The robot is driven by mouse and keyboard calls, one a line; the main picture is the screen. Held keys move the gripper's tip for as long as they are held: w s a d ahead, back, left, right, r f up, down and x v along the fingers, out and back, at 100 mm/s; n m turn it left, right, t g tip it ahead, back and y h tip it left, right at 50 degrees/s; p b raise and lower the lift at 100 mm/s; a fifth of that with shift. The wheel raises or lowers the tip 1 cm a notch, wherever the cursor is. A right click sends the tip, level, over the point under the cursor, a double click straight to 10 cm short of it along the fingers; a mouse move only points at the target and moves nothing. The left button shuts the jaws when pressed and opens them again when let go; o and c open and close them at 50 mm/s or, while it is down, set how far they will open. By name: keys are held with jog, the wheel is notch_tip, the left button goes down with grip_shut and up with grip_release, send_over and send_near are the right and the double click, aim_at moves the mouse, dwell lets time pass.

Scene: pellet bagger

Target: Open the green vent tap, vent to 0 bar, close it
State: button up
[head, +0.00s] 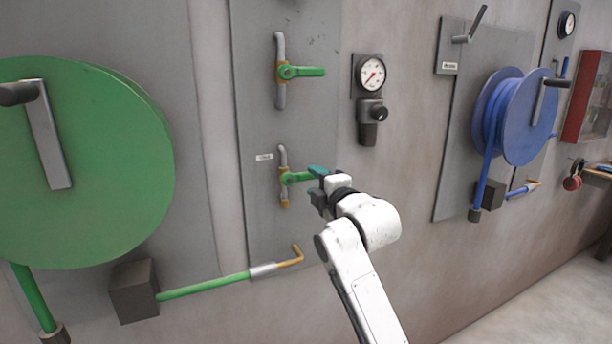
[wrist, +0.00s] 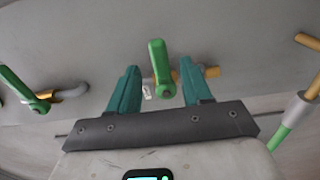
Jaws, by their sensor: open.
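The lower green tap (head: 293,177) sits on a short vertical pipe with brass fittings, beside a small label too small to read. Its lever points right, across the pipe. My gripper (head: 318,183) is at the lever's right end. In the wrist view, my open teal fingers (wrist: 158,82) stand on either side of the green lever (wrist: 158,62), with a gap on both sides. The upper green tap (head: 302,71) also has its lever across its pipe; it shows at the left in the wrist view (wrist: 38,103). A round gauge (head: 371,73) has a red needle; its reading is too small to tell.
A large green hose reel (head: 90,165) is at left, with a green hose lance (head: 205,287) below the taps. A blue reel (head: 525,120) is at right. The wall between gauge and blue panel is clear.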

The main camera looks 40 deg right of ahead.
aim_at(309, 177)
jog(key=shift+x, duration=2.5)
grip_shut()
